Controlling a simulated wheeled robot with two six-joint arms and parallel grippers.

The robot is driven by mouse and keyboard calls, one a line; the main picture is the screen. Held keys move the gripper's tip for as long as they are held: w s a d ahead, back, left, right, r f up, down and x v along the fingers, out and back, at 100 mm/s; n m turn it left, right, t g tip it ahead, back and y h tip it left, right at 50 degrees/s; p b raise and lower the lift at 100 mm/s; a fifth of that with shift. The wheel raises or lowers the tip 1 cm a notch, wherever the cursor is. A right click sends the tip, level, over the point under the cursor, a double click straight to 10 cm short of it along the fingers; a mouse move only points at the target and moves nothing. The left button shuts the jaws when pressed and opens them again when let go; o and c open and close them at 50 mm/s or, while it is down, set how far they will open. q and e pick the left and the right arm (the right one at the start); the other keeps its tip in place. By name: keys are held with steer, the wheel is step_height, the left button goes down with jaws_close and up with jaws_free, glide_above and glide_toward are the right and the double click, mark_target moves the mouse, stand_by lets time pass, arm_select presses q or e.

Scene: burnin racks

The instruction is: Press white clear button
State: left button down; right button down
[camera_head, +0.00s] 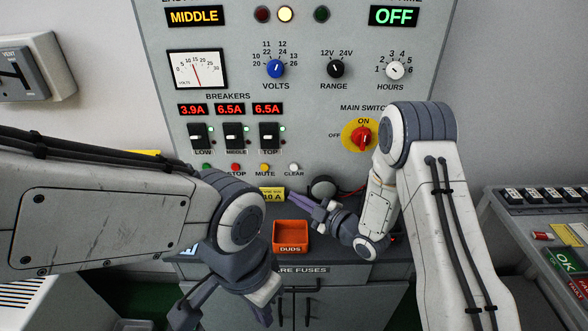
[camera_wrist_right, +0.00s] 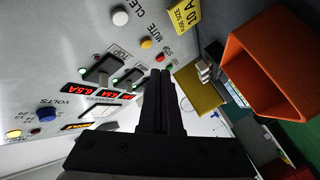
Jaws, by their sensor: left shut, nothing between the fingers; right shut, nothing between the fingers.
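The white CLEAR button (camera_head: 294,167) is at the right end of the row of small buttons under the breakers. It also shows large in the right wrist view, as a white button (camera_wrist_right: 121,17) at the top edge beside its partly cut-off label. My right gripper (camera_head: 294,199) is shut and empty, below the button and apart from it in the head view. In the right wrist view its shut fingers (camera_wrist_right: 159,75) point up the picture, toward the panel's button row. My left gripper (camera_head: 224,312) is shut and empty, low in front of the cabinet.
The yellow MUTE button (camera_head: 265,168) and red STOP button (camera_head: 236,168) sit left of CLEAR. The red main switch (camera_head: 362,138) is up and right. An orange DUDS bin (camera_head: 291,236) stands on the ledge below.

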mark_target(294, 167)
steer(key=shift+d+y, duration=0.15)
steer(key=shift+y, duration=0.15)
steer(key=shift+w+b, duration=0.5)
steer(key=shift+w, duration=3.85)
steer(key=shift+w, duration=0.1)
steer(key=shift+w+b, duration=0.3)
steer(key=shift+b, duration=0.1)
